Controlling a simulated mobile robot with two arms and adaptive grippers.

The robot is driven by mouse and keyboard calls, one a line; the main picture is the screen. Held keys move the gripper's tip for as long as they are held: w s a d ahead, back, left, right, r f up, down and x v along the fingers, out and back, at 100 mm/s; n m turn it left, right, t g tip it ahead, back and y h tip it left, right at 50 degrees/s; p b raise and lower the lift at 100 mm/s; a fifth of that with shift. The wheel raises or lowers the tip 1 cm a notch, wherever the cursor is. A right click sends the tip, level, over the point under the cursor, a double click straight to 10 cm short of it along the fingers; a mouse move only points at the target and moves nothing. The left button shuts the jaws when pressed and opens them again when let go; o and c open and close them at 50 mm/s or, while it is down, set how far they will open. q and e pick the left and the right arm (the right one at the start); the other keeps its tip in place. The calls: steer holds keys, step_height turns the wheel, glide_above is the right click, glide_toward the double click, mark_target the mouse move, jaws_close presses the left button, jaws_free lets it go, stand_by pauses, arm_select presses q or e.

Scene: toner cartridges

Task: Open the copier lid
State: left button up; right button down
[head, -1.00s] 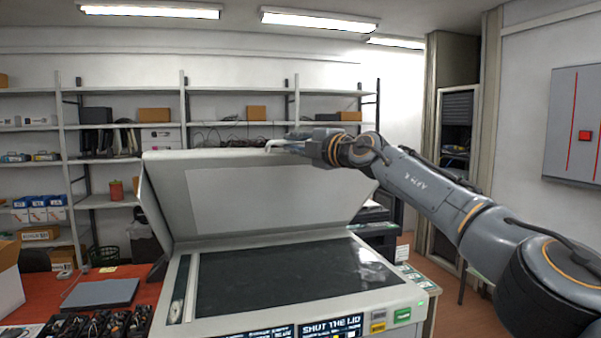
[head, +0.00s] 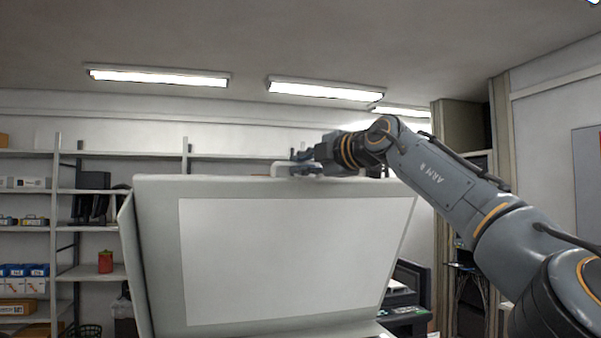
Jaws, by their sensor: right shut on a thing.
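The copier lid (head: 160,250) stands raised and steep in the middle of the head view, with its pale inner panel (head: 290,260) facing me. My right gripper (head: 296,168) is at the lid's top edge, shut on the light handle (head: 280,166) there. The arm covers part of the top edge's right side. The copier's glass and front panel are below the frame. My left gripper is not in view.
Shelves (head: 95,192) with boxes and a red can (head: 105,262) stand along the back wall at left. A dark machine (head: 405,310) stands right of the lid. Ceiling lights hang above; the air over the lid is clear.

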steer(key=shift+r, duration=0.2)
steer(key=c, duration=1.6)
jaws_free()
steer(key=shift+o, duration=1)
steer(key=shift+s, duration=0.15)
steer(key=shift+s+r, duration=0.1)
steer(key=shift+s, duration=0.05)
steer(key=shift+d, duration=0.1)
